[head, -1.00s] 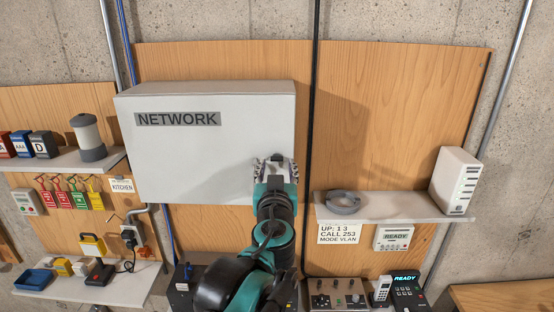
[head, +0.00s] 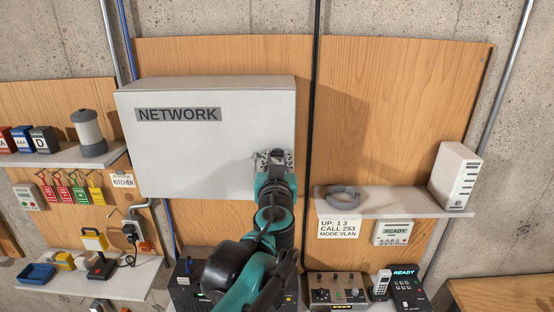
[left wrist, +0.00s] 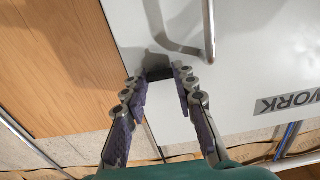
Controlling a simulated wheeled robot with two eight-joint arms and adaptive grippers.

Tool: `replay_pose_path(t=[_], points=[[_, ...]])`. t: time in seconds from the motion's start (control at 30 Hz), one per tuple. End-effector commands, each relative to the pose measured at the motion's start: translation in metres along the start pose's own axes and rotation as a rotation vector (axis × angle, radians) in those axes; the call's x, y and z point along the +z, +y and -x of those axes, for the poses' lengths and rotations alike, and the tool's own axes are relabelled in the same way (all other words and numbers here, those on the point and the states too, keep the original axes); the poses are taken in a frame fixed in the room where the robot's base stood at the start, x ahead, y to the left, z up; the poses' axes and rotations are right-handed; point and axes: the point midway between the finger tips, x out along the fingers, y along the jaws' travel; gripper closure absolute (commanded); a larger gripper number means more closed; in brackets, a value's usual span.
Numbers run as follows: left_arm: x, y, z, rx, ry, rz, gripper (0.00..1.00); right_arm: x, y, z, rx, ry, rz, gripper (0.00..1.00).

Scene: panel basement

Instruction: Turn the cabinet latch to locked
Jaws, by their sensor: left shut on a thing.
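The white cabinet (head: 200,150) marked NETWORK hangs on the wooden panel, its door closed. My left gripper (head: 274,157) is at the cabinet's lower right front and hides the latch in the head view. In the left wrist view the latch (left wrist: 159,74) is a small dark block on the cabinet face. The fingertips of my left gripper (left wrist: 157,77) sit on either side of it, shut on it. The latch's exact angle is hard to tell. A grey bar handle (left wrist: 208,35) stands beside it on the door. My right gripper is not in view.
A shelf (head: 400,204) with a grey ring (head: 343,198) and a white box (head: 456,176) is right of the cabinet. A black vertical cable (head: 312,120) runs close to the cabinet's right side.

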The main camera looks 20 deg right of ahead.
Motion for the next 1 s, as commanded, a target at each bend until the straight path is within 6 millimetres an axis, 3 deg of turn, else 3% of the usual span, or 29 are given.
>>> replay_pose_path(t=[0.37, 1.0], points=[[0.0, 0.0, 0.0, 0.0, 0.0, -0.215, 1.0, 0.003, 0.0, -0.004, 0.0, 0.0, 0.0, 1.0], [0.0, 0.0, 0.0, 0.0, 0.0, -0.821, 1.0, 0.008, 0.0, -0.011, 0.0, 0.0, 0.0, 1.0]])
